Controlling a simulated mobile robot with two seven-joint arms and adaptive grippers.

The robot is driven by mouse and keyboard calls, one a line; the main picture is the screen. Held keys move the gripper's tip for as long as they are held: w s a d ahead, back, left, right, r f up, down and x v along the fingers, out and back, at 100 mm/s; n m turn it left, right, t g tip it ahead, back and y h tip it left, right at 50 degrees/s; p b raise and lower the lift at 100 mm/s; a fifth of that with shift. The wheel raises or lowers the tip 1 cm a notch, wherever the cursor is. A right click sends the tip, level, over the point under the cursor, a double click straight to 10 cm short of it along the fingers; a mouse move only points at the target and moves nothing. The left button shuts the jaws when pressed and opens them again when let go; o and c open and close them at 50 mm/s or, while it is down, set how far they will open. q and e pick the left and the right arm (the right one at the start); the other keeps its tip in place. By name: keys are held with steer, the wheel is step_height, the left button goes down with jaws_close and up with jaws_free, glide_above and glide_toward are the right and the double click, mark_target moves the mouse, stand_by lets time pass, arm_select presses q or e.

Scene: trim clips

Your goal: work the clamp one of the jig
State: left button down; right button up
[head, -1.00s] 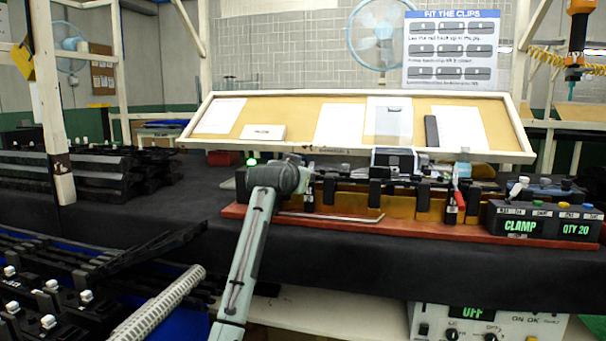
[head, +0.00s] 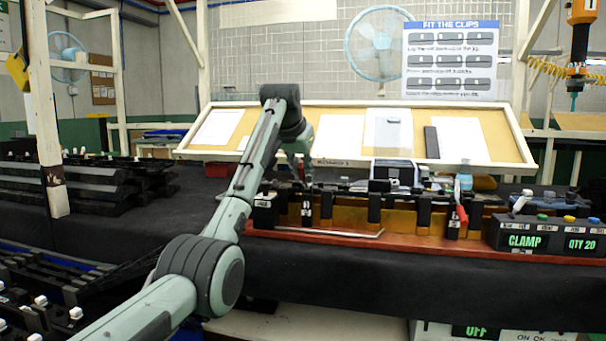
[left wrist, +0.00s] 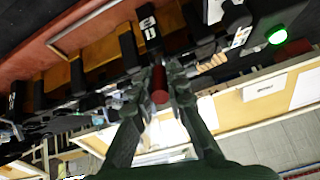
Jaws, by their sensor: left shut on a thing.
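The jig (head: 395,209), black with amber inner faces on a red-brown base, lies along the bench. My left gripper (left wrist: 158,94) is shut on a red clamp handle (left wrist: 159,84) at the jig's left part. In the head view my left gripper (head: 302,172) is small and partly hidden by its own arm, reaching down behind the black clamp block (head: 307,207). A second clamp with a red lever (head: 461,213) stands at the jig's right part. Its lever is upright or slightly tilted. My right gripper is not in view.
A black box reading CLAMP (head: 522,240) and QTY 20 stands right of the jig. A tilted board with papers (head: 350,130) rises behind. A green lamp (left wrist: 278,36) glows in the left wrist view. Black trim parts (head: 90,185) are stacked at left. Bench cloth left of the jig is bare.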

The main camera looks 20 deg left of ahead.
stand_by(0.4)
arm_select(q)
steer(key=c, duration=1.5)
jaws_free()
steer(key=shift+s+r, duration=0.15)
steer(key=shift+r, duration=0.15)
steer(key=v, duration=1.1)
steer(key=shift+r, duration=0.2)
steer(key=shift+s, duration=0.1)
